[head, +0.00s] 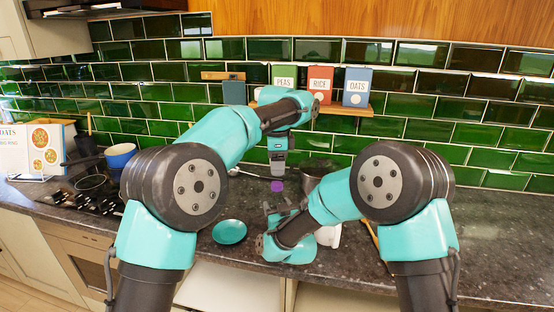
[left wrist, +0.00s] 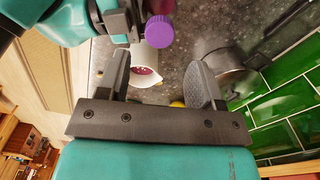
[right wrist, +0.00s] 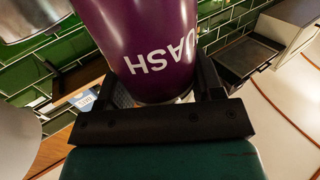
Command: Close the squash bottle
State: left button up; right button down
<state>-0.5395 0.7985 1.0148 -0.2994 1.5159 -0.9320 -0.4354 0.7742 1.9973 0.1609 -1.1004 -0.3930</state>
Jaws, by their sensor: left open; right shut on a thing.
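The squash bottle (right wrist: 145,35), dark purple with white letters, fills the middle of the right wrist view. My right gripper (right wrist: 160,92) is shut on it, one finger on each side. In the left wrist view a round, lighter purple cap (left wrist: 160,30) shows beside the right gripper; I cannot tell if it is seated on the bottle. It also shows in the head view (head: 277,186), just below my left gripper (head: 278,170). My left gripper, also in its own wrist view (left wrist: 164,75), is open and empty, pointing down. My right arm hides most of the bottle in the head view.
A white mug (left wrist: 146,58) with dark red inside stands near the bottle. A metal pot (head: 314,172) stands behind, near the tiled wall. A teal saucer (head: 229,231) lies on the counter to the left. A shelf above holds peas (head: 283,78), rice (head: 320,84) and oats (head: 357,87) boxes.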

aim_at(277, 183)
pick_arm(q)
jog(key=n, duration=0.4)
jog(key=shift+r, duration=0.15)
jog(key=n, duration=0.3)
jog(key=shift+r+n, duration=0.2)
jog(key=shift+n, duration=0.2)
jog(key=n, duration=0.7)
jog(key=shift+r, duration=0.3)
jog(key=shift+f, duration=4)
jog(key=c, duration=0.9)
